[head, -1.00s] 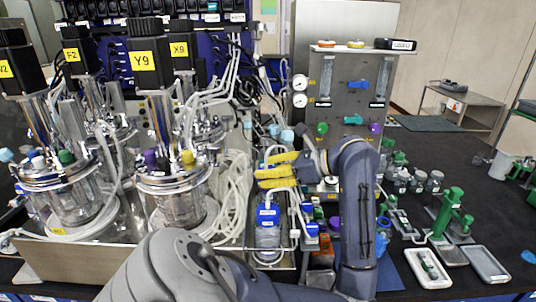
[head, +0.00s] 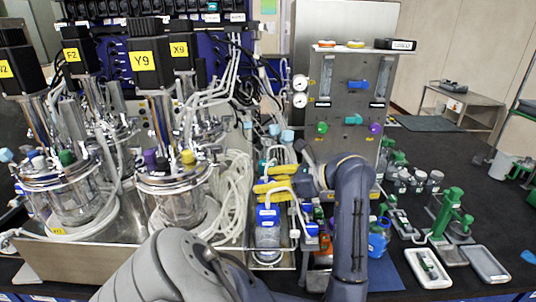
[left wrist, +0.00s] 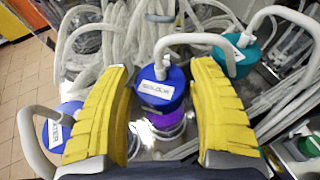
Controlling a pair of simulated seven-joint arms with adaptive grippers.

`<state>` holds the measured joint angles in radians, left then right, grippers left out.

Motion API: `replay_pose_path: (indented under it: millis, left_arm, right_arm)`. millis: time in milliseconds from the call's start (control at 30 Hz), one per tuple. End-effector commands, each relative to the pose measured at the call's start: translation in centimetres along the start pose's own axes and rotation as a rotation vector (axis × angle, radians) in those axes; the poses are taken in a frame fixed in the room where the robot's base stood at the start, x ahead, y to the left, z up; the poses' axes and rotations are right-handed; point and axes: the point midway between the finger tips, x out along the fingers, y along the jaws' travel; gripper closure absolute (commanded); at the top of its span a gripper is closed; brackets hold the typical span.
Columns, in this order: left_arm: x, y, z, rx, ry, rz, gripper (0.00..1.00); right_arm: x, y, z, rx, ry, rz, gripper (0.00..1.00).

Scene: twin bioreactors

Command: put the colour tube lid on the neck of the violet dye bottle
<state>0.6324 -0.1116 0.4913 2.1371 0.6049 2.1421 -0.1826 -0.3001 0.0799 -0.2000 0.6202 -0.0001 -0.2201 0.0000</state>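The blue colour tube lid (left wrist: 160,88), with a white tube and a label, is between my left gripper's fingers in the left wrist view. Below it shows a clear vessel with violet in it, apparently the violet dye bottle (left wrist: 166,124); whether the lid touches its neck I cannot tell. My left gripper (left wrist: 162,67) has its yellow fingers spread on both sides of the lid, with a gap at each side. In the head view my left gripper (head: 261,180) points left, above the blue-lidded bottle, and hides most of the lid. My right gripper is not in view.
A second blue lid (left wrist: 60,127) with a tube is left of the fingers, and a teal lid (left wrist: 237,55) is at right, close to the right finger. Loose white tubes (left wrist: 90,45) crowd the space ahead. Bioreactors (head: 173,190) stand left; a panel (head: 348,95) stands behind.

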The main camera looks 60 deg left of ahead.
Motion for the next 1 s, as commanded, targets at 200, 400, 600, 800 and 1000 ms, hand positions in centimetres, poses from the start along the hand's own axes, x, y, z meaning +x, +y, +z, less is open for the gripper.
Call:
replay_pose_path:
  millis: [200, 400, 600, 800, 1000]
  left_arm:
    - [0.0, 0.0, 0.0, 0.0, 0.0, 0.0, 0.34]
    - [-0.4, 0.0, 0.3, 0.001, 0.001, -0.001, 0.34]
    - [-3.3, -0.1, 0.3, 0.002, 0.003, -0.003, 0.34]
    - [-6.9, -0.1, 0.3, 0.002, 0.003, -0.002, 0.34]
    - [-9.9, 0.0, 0.3, 0.001, 0.002, -0.001, 0.34]
  right_arm:
    - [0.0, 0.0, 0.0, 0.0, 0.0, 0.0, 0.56]
    - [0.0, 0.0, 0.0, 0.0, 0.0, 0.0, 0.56]
    - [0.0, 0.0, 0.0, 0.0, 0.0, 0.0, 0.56]
    - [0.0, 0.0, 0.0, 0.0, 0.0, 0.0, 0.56]
    - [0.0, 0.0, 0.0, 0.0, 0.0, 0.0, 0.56]
